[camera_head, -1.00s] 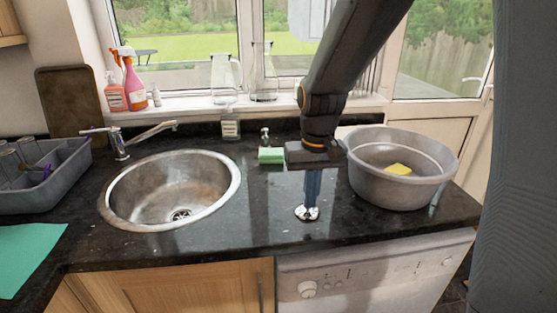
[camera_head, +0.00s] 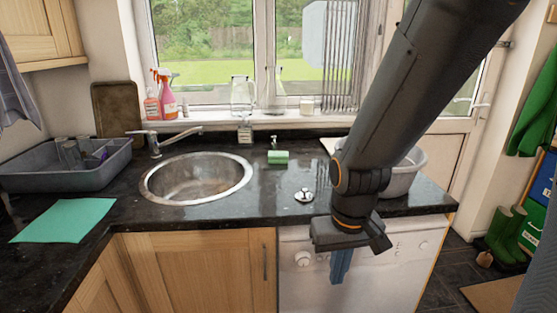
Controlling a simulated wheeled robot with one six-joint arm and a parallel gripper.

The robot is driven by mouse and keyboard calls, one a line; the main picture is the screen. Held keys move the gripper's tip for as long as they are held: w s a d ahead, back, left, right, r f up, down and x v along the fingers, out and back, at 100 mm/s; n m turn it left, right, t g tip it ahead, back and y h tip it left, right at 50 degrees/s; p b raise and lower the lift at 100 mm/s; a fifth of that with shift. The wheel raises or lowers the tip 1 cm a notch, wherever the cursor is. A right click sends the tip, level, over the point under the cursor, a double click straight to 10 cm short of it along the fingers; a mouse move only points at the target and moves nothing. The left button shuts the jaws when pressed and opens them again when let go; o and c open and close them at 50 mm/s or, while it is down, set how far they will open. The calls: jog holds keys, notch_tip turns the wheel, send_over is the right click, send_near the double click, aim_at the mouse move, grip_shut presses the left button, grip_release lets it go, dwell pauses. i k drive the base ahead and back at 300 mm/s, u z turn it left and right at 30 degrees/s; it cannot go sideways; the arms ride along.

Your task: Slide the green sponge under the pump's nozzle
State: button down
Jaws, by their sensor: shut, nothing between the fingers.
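The green sponge (camera_head: 278,157) lies on the dark granite counter to the right of the sink. The pump (camera_head: 274,143) stands behind it; its top shows above the sponge and its lower part is hidden by it. The sponge looks close to the nozzle, but I cannot tell whether it is directly under it. My gripper (camera_head: 340,278) is shut and empty. It points down at the lower right, in front of the dishwasher and apart from the sponge.
The round steel sink (camera_head: 197,181) lies left of the sponge. A grey tub (camera_head: 405,175) stands to the right, partly hidden by my arm. A small silver-white object (camera_head: 304,195) lies on the counter near its front edge. A grey rack (camera_head: 65,170) and green cloth (camera_head: 62,220) are at left.

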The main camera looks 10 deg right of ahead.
aim_at(273, 158)
jog(key=u, duration=0.15)
jog(key=i, duration=1.05)
jog(key=z, duration=0.25)
